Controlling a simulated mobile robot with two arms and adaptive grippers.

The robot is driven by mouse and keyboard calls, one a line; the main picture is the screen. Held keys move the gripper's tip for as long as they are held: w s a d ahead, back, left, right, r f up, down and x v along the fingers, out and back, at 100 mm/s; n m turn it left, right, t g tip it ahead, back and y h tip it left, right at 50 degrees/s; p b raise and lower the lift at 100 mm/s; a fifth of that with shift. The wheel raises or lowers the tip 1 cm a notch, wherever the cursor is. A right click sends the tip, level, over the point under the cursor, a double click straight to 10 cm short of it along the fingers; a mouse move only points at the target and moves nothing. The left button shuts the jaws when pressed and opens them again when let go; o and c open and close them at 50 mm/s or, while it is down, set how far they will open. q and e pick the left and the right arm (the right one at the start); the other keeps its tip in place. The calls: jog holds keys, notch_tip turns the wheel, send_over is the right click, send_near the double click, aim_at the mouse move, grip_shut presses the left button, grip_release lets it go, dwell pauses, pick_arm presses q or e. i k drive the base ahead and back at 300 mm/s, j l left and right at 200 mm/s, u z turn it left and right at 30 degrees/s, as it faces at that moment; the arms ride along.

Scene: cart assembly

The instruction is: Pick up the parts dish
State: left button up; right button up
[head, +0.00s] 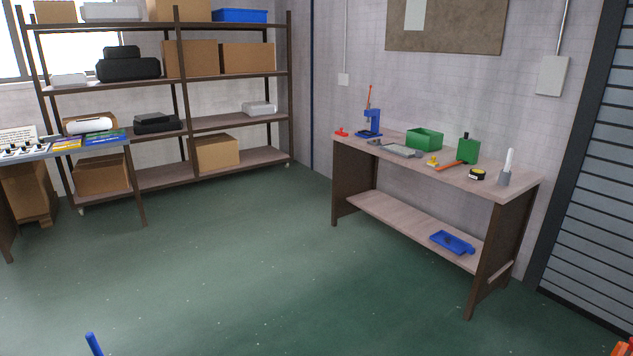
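A shallow grey tray (402,150), which may be the parts dish, lies on top of the wooden workbench (520,185) at the right. Neither of my grippers is in view.
On the bench stand a blue press (372,122), a green bin (424,138), a green block (467,150) and a black-yellow tape measure (477,175). A shelving rack (180,75) and a table (135,140) stand left. The green floor between is clear.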

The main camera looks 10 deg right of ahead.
aim_at(407, 152)
jog(key=i+z, duration=0.4)
jog(key=i, duration=2.5)
jog(key=i+j, duration=0.1)
jog(key=i, duration=0.45)
jog(key=i+j+z, duration=0.1)
jog(key=i, duration=0.5)
jog(key=i+j, duration=0.15)
jog(key=i, duration=0.4)
